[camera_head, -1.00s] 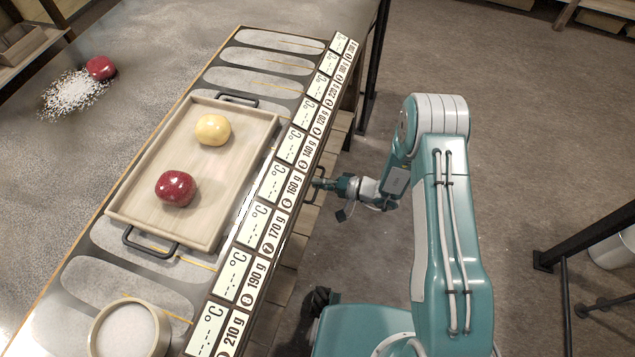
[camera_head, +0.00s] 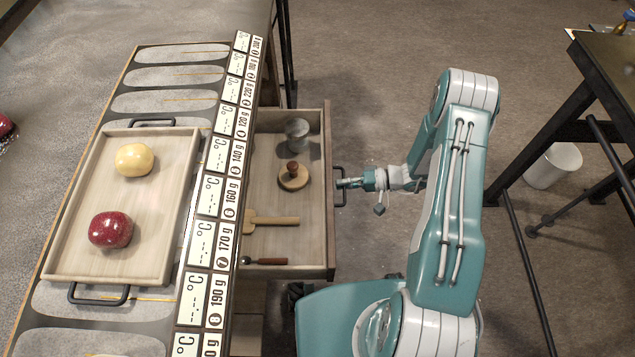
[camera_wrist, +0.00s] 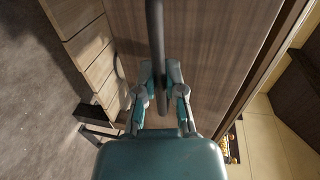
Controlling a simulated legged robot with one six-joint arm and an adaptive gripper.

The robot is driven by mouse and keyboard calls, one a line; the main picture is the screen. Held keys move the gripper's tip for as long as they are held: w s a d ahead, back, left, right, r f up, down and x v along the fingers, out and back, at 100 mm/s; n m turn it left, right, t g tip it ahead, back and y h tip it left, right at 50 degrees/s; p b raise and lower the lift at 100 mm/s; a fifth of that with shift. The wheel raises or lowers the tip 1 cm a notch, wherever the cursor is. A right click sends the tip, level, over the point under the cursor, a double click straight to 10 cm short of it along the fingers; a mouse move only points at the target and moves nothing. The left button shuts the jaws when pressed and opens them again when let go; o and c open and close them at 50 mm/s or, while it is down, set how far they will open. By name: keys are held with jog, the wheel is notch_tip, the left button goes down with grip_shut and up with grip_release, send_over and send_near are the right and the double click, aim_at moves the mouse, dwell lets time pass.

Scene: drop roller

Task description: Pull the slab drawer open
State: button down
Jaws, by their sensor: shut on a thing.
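The slab drawer (camera_head: 262,205) stands pulled out from under the slab top in the head view. Its dark bar handle (camera_head: 341,186) is on the drawer's right-hand front. My gripper (camera_head: 347,183) is shut on this handle. In the wrist view the handle (camera_wrist: 155,40) runs between the two fingers of my gripper (camera_wrist: 161,90), against the brown drawer front (camera_wrist: 210,50). Inside the drawer lie a round wooden piece with a knob (camera_head: 293,176), a wooden tool (camera_head: 272,221), a dark-handled tool (camera_head: 266,261) and a pale cup-like object (camera_head: 297,129).
A dark-legged table (camera_head: 540,125) and a white bin (camera_head: 553,165) stand at right. Open floor lies behind my arm.

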jog(key=shift+s+d+f, duration=0.1)
jog(key=shift+s+d, duration=0.1)
jog(key=shift+d, duration=1.15)
jog(key=shift+s+d+f, duration=0.1)
jog(key=shift+s+d, duration=0.05)
jog(key=shift+d, duration=1.15)
jog(key=c, duration=0.7)
grip_release()
jog(key=shift+w, duration=0.1)
jog(key=shift+d+r, duration=0.1)
jog(key=v, duration=1.2)
